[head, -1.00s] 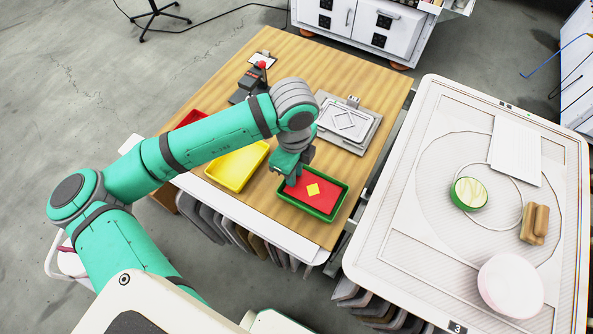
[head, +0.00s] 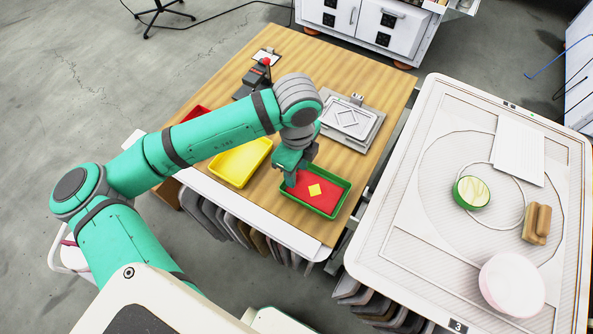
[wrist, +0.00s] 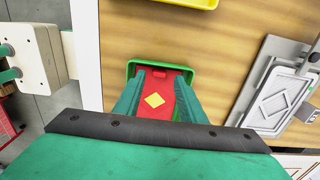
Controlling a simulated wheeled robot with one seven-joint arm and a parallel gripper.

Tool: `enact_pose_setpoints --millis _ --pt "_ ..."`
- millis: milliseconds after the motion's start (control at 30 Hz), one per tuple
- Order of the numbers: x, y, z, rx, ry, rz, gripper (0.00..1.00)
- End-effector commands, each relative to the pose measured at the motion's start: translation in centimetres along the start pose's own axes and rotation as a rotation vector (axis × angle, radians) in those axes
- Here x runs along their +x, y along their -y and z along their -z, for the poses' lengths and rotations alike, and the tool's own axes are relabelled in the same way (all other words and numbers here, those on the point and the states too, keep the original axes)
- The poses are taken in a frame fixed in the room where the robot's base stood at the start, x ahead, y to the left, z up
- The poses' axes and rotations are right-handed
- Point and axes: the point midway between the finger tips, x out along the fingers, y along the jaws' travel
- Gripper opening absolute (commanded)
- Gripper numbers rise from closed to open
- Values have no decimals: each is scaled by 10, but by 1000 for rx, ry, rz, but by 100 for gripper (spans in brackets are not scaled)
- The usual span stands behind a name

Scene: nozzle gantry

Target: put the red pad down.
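The red pad (head: 324,202) has a yellow diamond on top and is at the green tray (head: 344,199), within its rim in the head view. My gripper (head: 294,181) points down at the left end of the pad. In the wrist view the red pad (wrist: 157,112) lies between the two fingers of my gripper (wrist: 160,98), which appear to touch its sides. The tray's far rim (wrist: 131,69) shows beyond them. The fingers hide the pad's edges, and I cannot tell whether its underside touches the tray floor.
A yellow tray (head: 240,163) stands left of the green tray, with a red tray (head: 196,113) partly behind my arm. A grey plate fixture (head: 350,120) is behind the green tray.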

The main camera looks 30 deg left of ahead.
Motion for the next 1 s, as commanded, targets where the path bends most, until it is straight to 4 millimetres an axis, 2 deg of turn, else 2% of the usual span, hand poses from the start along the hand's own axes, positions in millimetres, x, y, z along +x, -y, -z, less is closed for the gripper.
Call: enact_pose_setpoints --millis 300,500,700,1000 --pt "-62 1 0 2 1 3 37" --pt "-94 0 0 2 0 1 37" --pt "-108 0 0 1 0 0 37" --pt "-109 0 0 1 -1 -1 37"
